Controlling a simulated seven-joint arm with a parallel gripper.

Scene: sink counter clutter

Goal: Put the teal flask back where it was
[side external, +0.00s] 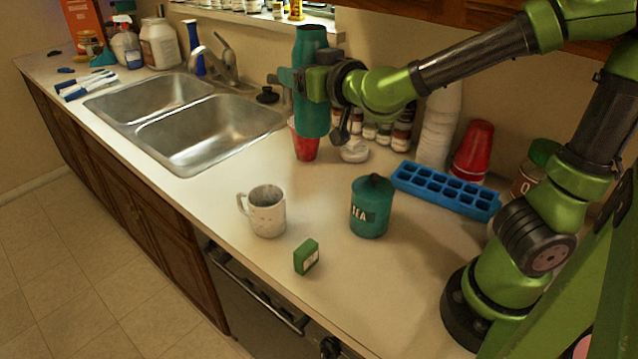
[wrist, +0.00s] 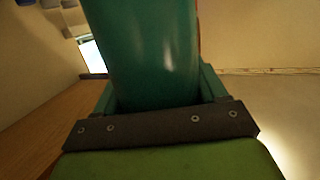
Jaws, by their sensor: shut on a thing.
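The teal flask (side external: 311,117) is tall and upright. My gripper (side external: 300,84) is shut around its middle and holds it in front of the back wall, to the right of the sink. Its lower end overlaps a red cup (side external: 306,146) in the side view; I cannot tell how far above the counter (side external: 215,222) it is. In the wrist view the flask (wrist: 150,50) fills the upper middle, between the jaws. Its ends are out of that view.
A white mug (side external: 267,212), a teal tea canister (side external: 370,212) and a small green box (side external: 306,257) stand in front. A blue ice tray (side external: 445,190), stacked white cups (side external: 437,135) and small jars line the back right. The double sink (side external: 205,128) is left. Counter around the mug is clear.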

